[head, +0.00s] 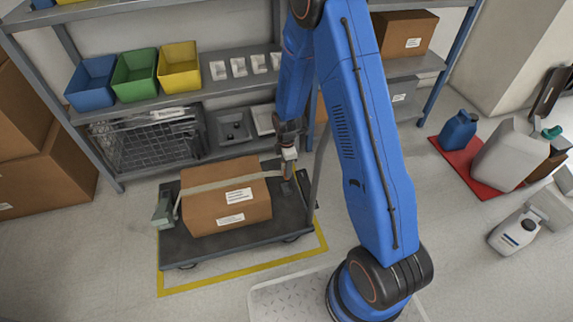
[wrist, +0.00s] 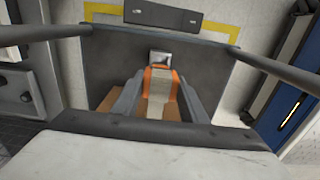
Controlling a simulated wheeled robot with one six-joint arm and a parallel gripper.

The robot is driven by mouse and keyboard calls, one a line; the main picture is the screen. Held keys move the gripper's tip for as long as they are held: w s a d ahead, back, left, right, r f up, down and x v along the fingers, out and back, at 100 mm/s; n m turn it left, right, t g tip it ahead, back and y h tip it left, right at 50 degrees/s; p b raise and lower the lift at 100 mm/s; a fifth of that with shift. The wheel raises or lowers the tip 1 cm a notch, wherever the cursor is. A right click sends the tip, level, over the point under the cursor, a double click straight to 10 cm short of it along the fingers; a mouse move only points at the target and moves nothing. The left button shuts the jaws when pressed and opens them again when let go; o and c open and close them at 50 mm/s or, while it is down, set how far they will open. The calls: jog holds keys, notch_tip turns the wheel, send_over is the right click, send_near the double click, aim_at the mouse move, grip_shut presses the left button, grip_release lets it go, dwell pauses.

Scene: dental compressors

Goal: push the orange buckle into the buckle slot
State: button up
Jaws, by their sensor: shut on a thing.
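In the wrist view, my gripper (wrist: 161,84) is shut on the orange buckle (wrist: 175,80), with a finger on each side. The beige strap (wrist: 157,92) covers its middle. A small grey metal piece with a dark opening, which looks like the buckle slot (wrist: 160,56), lies just beyond the buckle's far end. I cannot tell whether the two touch. In the head view, my gripper (head: 288,160) is at the right side of the cardboard box (head: 228,206). The strap (head: 222,184) runs across the box top towards it. The buckle is too small to make out there.
The box stands on a dark trolley (head: 200,246) inside a yellow floor outline. The trolley's handle bar (head: 318,160) rises close beside my gripper. A shelf rack (head: 205,98) with coloured bins stands behind. Containers on a red mat (head: 455,163) are at the right.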

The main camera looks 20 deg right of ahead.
jog(key=shift+f, duration=4.8)
jog(key=o, duration=1.2)
jog(key=shift+r, duration=0.1)
notch_tip(320, 180, up, 17)
jog(key=shift+r, duration=0.1)
